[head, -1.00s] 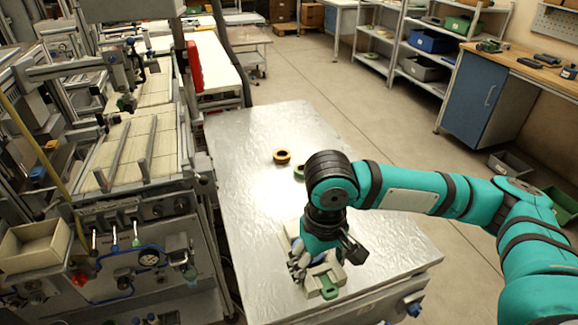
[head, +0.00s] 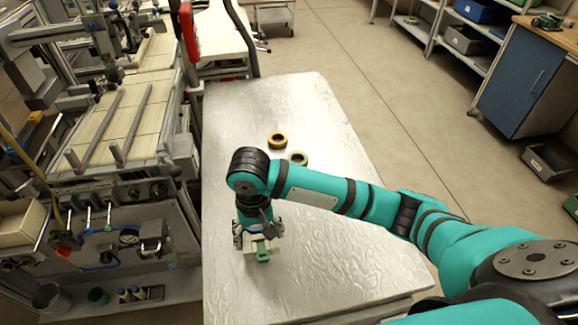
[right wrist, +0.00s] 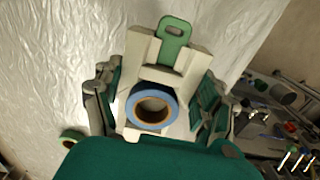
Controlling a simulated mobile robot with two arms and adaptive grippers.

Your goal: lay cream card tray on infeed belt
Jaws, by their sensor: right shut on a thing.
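The cream card tray (head: 250,246) is in my right gripper (head: 258,236), over the left part of the silver-topped table in the head view. In the right wrist view the tray (right wrist: 142,52) has a green tab with a slot (right wrist: 176,38) and carries a blue-edged tape reel (right wrist: 166,87). The fingers of my right gripper (right wrist: 155,98) are on both sides of the tray. My arm hides part of it in the head view. The infeed belt (head: 97,124), cream and slatted with two metal rails, is left of the table. My left gripper is out of view.
A machine panel with knobs and levers fronts the belt. A cream box (head: 18,222) sits at far left. The table's right part is clear.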

